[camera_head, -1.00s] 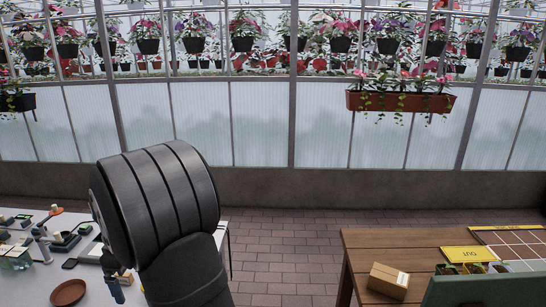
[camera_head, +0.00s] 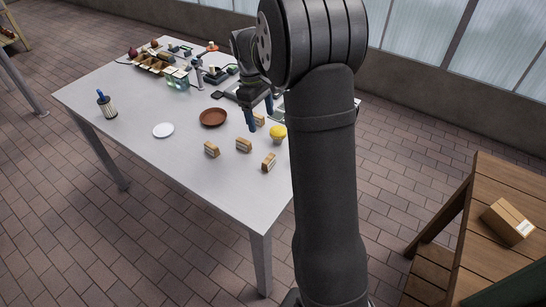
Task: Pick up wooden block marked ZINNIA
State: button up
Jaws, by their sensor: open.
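Several small wooden blocks lie on the white table: a left one (camera_head: 211,149), a middle one (camera_head: 243,145), a right one (camera_head: 268,162) and one farther back (camera_head: 259,120), partly hidden near my gripper. Their markings are too small to read, so I cannot tell which is marked ZINNIA. My gripper (camera_head: 262,117), with blue fingertips, is open and empty above the table, behind the middle block and close to the back one. A yellow object (camera_head: 278,134) is just right of it.
The white table (camera_head: 185,170) also holds a brown dish (camera_head: 213,117), a white plate (camera_head: 163,130), a brush-like tool (camera_head: 106,104) and a divided wooden tray (camera_head: 153,65). A wooden bench with a cardboard box (camera_head: 508,222) stands at right. The table's front left is clear.

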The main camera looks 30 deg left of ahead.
jog(key=a+f+h, duration=0.1)
jog(key=a+h, duration=0.1)
jog(key=a, duration=0.1)
send_near(268, 158)
jog(key=shift+h, duration=0.3)
jog(key=x, duration=0.5)
jog(key=shift+w+d, duration=0.1)
jog(key=shift+d, duration=0.05)
jog(key=shift+a+x, duration=0.2)
jog(key=shift+x, duration=1.15)
jog(key=shift+a+x, duration=0.15)
jog(key=shift+x, duration=1.2)
jog(key=shift+f, duration=0.15)
jog(key=shift+c, duration=0.2)
jog(key=c, duration=1)
